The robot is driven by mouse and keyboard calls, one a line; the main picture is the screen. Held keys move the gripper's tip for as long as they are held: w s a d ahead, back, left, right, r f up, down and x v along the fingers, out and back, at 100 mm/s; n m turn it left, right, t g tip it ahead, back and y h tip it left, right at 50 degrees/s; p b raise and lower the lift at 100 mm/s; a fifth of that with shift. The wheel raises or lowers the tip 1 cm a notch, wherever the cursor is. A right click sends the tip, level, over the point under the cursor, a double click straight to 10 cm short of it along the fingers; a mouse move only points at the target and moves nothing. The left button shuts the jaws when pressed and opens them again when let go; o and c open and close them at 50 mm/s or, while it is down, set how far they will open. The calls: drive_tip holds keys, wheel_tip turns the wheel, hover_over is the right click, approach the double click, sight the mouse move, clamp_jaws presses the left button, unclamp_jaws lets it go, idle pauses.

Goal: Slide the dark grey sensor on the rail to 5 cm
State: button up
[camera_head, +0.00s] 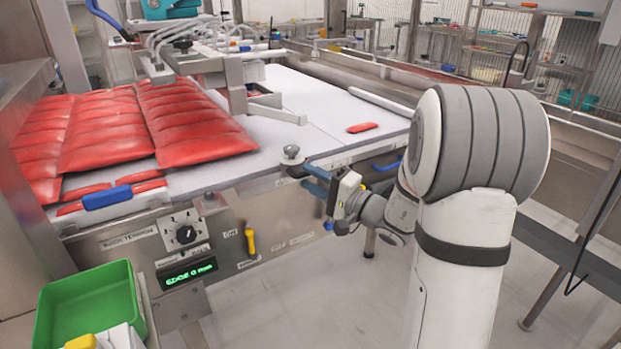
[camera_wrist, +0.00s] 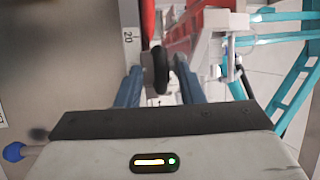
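The sensor (camera_head: 291,154) shows in the head view as a round knob on a small block at the table's front edge. In the wrist view its dark round knob (camera_wrist: 163,70) and grey block lie between my fingers. The light scale strip of the rail (camera_wrist: 128,40) runs beside it, with the number 20 readable; 5 cm is not readable. My gripper (camera_head: 310,180) is at the sensor, and its blue fingers (camera_wrist: 160,80) are apart, one on each side. Small gaps seem to show beside the sensor; I cannot tell whether either finger touches it.
Red packs (camera_head: 100,130) lie on the left of the white table, with one small red pack (camera_head: 362,127) further right. The front panel carries a dial (camera_head: 185,234), a yellow lever (camera_head: 250,241) and a green-lit display (camera_head: 188,273). A green crate (camera_head: 90,300) stands lower left.

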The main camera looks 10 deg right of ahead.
drive_tip(key=shift+w+a, duration=0.3)
drive_tip(key=shift+w, duration=0.05)
drive_tip(key=shift+c, duration=0.2)
clamp_jaws()
